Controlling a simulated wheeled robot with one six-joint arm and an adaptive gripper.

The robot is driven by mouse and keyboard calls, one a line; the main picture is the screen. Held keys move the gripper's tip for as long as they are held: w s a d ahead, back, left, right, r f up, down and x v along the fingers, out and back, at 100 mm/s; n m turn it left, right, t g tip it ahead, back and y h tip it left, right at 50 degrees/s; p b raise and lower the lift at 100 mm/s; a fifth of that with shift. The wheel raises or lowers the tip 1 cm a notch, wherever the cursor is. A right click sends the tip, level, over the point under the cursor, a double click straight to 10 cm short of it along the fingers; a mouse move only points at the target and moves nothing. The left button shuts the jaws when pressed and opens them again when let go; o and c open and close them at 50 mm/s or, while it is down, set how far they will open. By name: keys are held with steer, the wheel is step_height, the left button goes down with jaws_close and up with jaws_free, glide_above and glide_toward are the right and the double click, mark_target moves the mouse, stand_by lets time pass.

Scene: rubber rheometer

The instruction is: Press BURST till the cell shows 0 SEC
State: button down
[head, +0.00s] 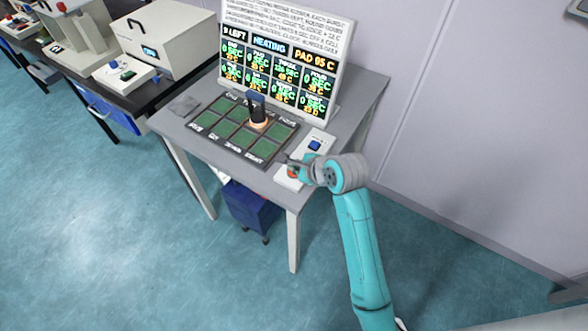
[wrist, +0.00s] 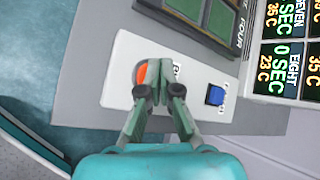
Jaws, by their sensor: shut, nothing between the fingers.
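A white control box (head: 318,144) at the table's front right carries a blue button (head: 314,145) and an orange-red button (head: 293,172). My gripper (head: 291,165) is shut and empty, its tips at the orange button. In the wrist view the fingertips (wrist: 154,68) overlap the right side of the orange button (wrist: 140,74); I cannot tell if they touch it. The blue button (wrist: 215,95) is clear of them. The labels are partly hidden or too small to read. The display board (head: 275,62) reads HEATING; several cells show 0 SEC, and the third top cell appears longer, not clearly legible.
A dark plate with green squares (head: 218,104) lies left of the box; a dark-handled tool (head: 257,110) with a glowing orange base stands on it. The grey table (head: 368,88) has free room at right. A blue bin (head: 249,205) is below.

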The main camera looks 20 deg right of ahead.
steer(key=shift+r, duration=0.8)
steer(key=shift+r, duration=2.55)
